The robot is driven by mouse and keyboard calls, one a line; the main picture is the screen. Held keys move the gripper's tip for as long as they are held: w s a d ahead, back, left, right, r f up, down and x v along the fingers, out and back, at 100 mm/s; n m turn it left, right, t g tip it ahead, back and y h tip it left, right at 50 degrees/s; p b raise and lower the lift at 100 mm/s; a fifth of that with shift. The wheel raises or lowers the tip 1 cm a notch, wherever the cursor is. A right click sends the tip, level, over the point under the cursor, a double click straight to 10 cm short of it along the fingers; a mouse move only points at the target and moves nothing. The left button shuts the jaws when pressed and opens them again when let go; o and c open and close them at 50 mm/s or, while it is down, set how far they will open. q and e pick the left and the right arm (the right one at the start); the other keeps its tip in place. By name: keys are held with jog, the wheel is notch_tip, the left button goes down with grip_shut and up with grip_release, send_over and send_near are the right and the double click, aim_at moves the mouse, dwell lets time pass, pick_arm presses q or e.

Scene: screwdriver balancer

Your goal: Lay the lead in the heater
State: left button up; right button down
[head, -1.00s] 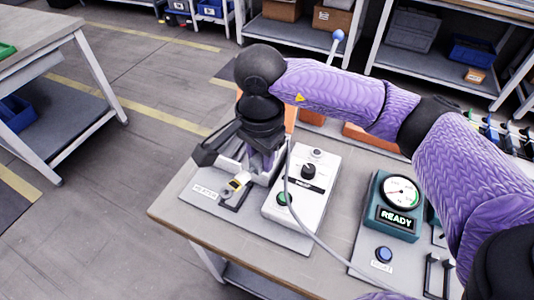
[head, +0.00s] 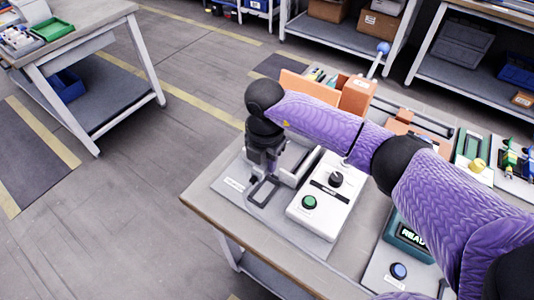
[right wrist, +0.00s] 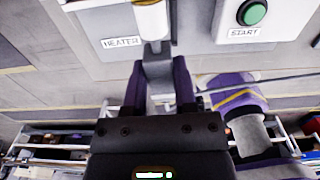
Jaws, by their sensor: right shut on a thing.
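My right gripper (right wrist: 158,95) is shut on a grey part of the lead (right wrist: 158,72); the thin grey cable (right wrist: 245,82) runs off to the right in the right wrist view. A white piece with a gold band (right wrist: 151,20) shows just beyond the fingers; I cannot tell whether it belongs to the lead. The heater's label (right wrist: 121,42) is beside it. In the head view my right gripper (head: 265,170) points down over the heater's plate (head: 229,170), hiding the lead's end. Whether the lead touches the heater is unclear. My left gripper is out of view.
A teal gauge box (head: 405,236) is partly behind my right arm. Orange blocks (head: 357,96) stand behind.

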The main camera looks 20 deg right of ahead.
jog(key=shift+f+b, duration=0.5)
jog(key=shift+f, duration=0.15)
jog(key=b, duration=0.4)
send_over(266, 189)
notch_tip(266, 189, down, 4)
jog(key=shift+s+f, duration=0.1)
notch_tip(266, 189, down, 2)
jog(key=shift+f+b, duration=0.15)
jog(key=shift+b, duration=0.25)
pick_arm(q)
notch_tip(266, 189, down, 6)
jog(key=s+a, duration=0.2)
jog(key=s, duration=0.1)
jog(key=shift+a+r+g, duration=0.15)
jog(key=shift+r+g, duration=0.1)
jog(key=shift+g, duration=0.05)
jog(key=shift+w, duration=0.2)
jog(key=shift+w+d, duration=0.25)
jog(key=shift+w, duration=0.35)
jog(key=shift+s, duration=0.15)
pick_arm(e)
jog(key=shift+f, duration=0.15)
